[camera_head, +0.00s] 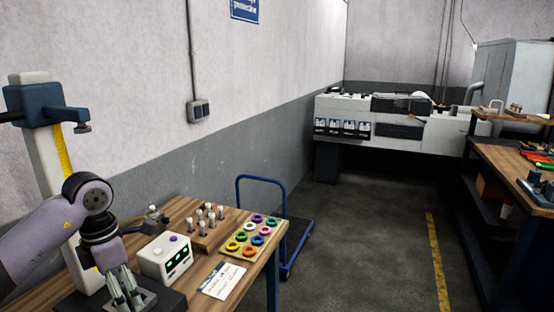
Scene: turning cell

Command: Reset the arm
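My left arm comes in from the left, and its gripper (128,302) points down over the near end of the wooden table, in front of a height gauge-like stand with a yellow scale (63,150). The fingers are seen at a slant close to the bottom edge, and I cannot tell how far apart they are. No held object shows between them. My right arm and gripper are not in view.
On the table are a white box with green lights (166,259), a wooden block with several pegs (203,240), a board of coloured rings (238,248) and a card (221,281). A blue cart (290,240) stands behind. A workbench (510,165) is at right; the floor between is clear.

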